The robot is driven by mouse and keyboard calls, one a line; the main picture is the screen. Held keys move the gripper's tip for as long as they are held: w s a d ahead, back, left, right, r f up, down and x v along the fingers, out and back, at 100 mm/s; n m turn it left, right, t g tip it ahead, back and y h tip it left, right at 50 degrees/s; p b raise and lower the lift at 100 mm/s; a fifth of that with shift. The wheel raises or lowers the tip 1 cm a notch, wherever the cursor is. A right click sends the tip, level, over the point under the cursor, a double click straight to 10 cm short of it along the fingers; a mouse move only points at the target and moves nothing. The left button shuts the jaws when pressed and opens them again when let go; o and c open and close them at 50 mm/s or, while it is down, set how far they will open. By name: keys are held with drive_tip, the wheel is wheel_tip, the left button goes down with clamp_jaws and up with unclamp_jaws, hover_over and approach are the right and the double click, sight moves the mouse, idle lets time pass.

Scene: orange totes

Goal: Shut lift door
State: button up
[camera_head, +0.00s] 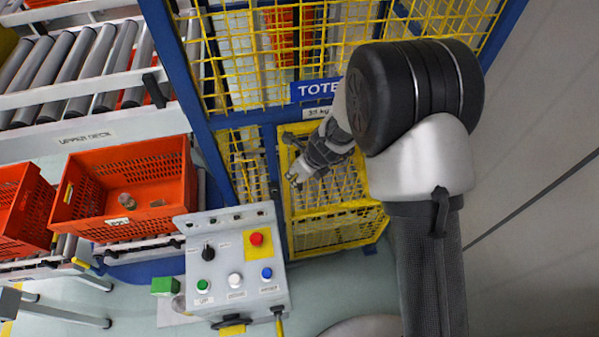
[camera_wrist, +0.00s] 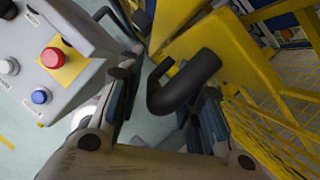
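The lift door (camera_head: 338,222) is a yellow mesh panel below the blue TOTE sign in the head view. It seems to stand at an angle to the blue frame, but how far it is open is hard to tell. In the wrist view its yellow plate (camera_wrist: 228,55) carries a curved black handle (camera_wrist: 185,82). My gripper (camera_head: 295,180) is in front of the door. In the wrist view my gripper (camera_wrist: 160,110) is open, with its fingers apart and the handle in the space between and ahead of them. Contact with the handle cannot be made out.
A grey control box (camera_head: 235,262) with a red stop button (camera_head: 256,239) stands close left of my gripper. Orange totes (camera_head: 125,188) sit on the roller conveyor at the left. A blue post (camera_head: 200,110) and yellow mesh fencing stand behind. Clear floor shows below the door.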

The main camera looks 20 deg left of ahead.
drive_tip(key=shift+d+r, duration=0.1)
drive_tip(key=shift+r, duration=0.25)
drive_tip(key=v, duration=1.1)
drive_tip(key=shift+s+d, duration=0.1)
